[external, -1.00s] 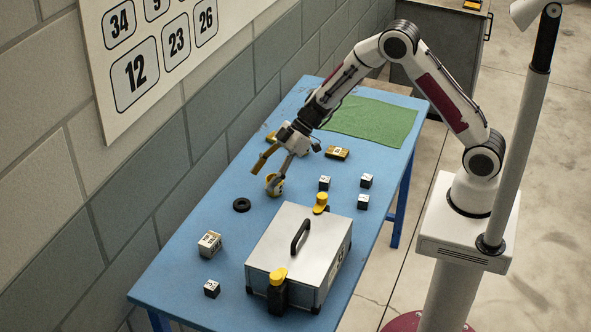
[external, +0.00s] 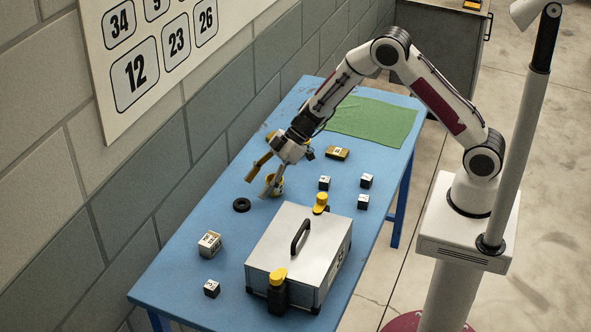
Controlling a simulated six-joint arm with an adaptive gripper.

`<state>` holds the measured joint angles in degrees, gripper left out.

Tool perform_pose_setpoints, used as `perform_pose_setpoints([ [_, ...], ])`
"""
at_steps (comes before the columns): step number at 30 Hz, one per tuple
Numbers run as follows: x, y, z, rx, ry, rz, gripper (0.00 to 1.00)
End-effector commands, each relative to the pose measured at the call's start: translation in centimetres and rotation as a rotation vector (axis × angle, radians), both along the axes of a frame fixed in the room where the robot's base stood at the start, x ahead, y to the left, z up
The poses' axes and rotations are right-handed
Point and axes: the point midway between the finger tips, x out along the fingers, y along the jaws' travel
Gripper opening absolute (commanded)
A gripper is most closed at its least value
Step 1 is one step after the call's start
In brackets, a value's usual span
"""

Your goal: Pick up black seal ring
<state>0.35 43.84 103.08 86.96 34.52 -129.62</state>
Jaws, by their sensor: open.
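The black seal ring (external: 241,205) lies flat on the blue table, left of the metal case. My gripper (external: 260,187) is open above the table, a little up and to the right of the ring in the picture. Its fingers point down and to the left, and nothing shows between them. The ring is in full view and apart from the fingers.
Several small dark cubes (external: 324,183), a larger box (external: 210,244), a yellow block (external: 338,153) and a green mat (external: 375,122) are on the table (external: 190,277). A wall runs along the left.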

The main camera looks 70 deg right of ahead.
Motion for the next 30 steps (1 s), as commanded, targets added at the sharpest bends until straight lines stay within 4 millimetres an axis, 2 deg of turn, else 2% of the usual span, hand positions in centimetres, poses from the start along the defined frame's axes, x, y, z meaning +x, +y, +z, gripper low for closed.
perform_pose_setpoints([
  [11,0.1,0.2,-0.2,0.0,0.001,0.001,0.57],
  [21,1.2,2.5,-2.2,0.0,0.002,0.003,0.57],
  [30,2.1,3.4,-3.4,-0.001,0.001,0.0,0.57],
])
